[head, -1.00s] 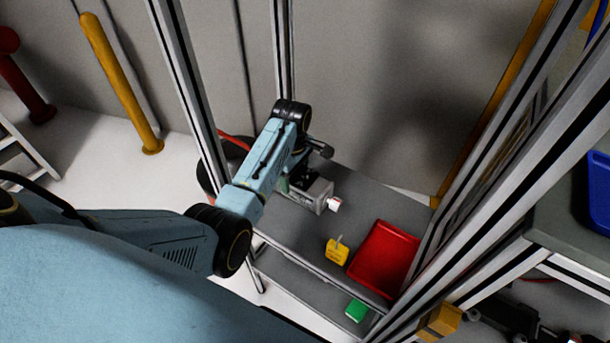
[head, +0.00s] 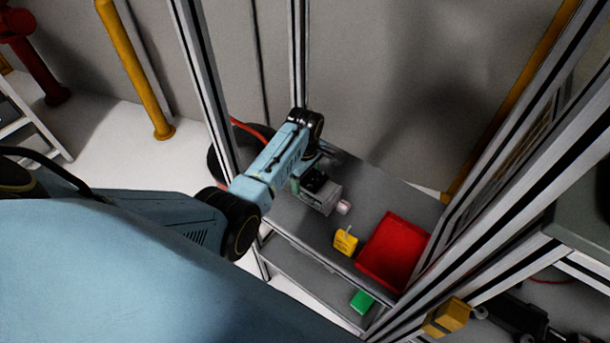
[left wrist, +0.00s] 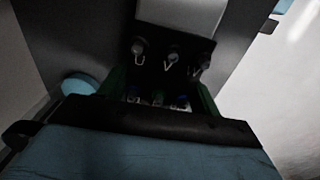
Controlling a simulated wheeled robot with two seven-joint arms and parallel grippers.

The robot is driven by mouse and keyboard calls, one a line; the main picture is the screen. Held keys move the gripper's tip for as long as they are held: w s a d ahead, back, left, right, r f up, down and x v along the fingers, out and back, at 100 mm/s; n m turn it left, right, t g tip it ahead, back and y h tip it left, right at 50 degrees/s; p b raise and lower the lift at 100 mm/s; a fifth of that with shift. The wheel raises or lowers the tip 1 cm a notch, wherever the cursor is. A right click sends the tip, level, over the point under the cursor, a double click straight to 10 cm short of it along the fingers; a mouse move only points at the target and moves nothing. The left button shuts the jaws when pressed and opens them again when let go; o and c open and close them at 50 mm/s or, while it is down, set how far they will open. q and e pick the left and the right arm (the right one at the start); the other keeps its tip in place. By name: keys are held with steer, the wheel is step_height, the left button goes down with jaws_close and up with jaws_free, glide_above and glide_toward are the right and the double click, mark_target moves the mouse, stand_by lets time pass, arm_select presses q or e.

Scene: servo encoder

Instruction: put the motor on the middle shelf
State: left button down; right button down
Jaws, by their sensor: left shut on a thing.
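The motor (head: 322,196) is a grey box with a pale pinkish end, at the middle of the head view. It is over or on the upper of two visible grey shelves (head: 290,225); I cannot tell whether it touches. My left gripper (head: 304,188) is shut on its rear, with green fingers. In the left wrist view the motor's dark terminal face (left wrist: 172,55), with letter marks including a V, is between the fingers of my left gripper (left wrist: 158,92). My right gripper is not in view.
A yellow block (head: 345,242) with a small peg and a red tray (head: 392,252) are on the same shelf, to the right of the motor. A green block (head: 361,301) is on the shelf below. Metal posts (head: 205,85) frame the shelves left and right.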

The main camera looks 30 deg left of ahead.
arm_select(q)
steer(key=shift+c, duration=1.6)
jaws_free()
step_height(320, 180, up, 12)
steer(key=p, duration=0.2)
steer(key=shift+r, duration=0.15)
